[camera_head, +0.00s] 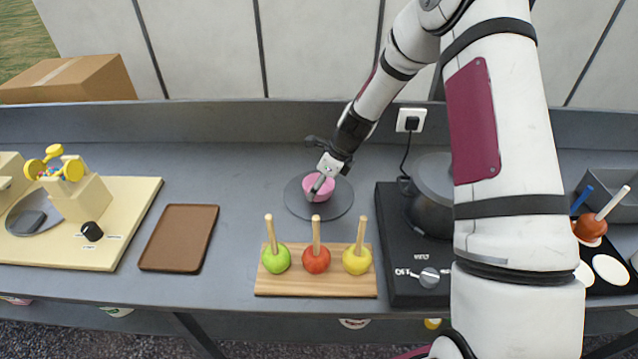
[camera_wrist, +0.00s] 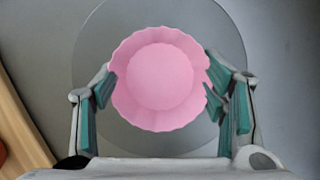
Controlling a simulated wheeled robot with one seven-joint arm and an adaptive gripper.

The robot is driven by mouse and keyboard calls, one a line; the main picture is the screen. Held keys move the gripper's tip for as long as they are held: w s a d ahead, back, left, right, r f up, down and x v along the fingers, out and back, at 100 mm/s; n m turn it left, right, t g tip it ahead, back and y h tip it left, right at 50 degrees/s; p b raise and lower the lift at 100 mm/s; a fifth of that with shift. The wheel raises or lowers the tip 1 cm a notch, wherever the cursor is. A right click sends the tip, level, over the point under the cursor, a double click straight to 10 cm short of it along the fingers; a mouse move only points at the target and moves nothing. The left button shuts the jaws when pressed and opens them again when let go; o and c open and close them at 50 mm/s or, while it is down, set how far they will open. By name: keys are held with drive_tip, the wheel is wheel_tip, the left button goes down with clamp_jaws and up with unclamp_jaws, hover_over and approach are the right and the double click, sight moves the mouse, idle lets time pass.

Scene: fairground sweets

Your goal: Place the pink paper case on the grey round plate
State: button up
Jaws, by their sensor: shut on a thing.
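The pink paper case (camera_head: 319,187) is a small fluted cup at the middle of the counter, over the grey round plate (camera_head: 335,208). My gripper (camera_head: 318,183) is shut on the case, with a finger on each side of its rim. In the wrist view the empty pink case (camera_wrist: 160,78) shows from above between the teal finger pads of my gripper (camera_wrist: 162,90). The grey plate (camera_wrist: 105,45) lies beneath it, with the case within its outline. I cannot tell whether the case touches the plate.
A wooden board (camera_head: 315,287) with green, red and yellow apples on sticks stands in front of the plate. A black cooker (camera_head: 400,290) with a dark pot (camera_head: 434,190) is to the right. A brown tray (camera_head: 180,238) lies left, with bare counter between.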

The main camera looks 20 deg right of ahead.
drive_tip(key=shift+f, duration=0.1)
drive_tip(key=o, duration=0.9)
drive_tip(key=shift+c, duration=0.2)
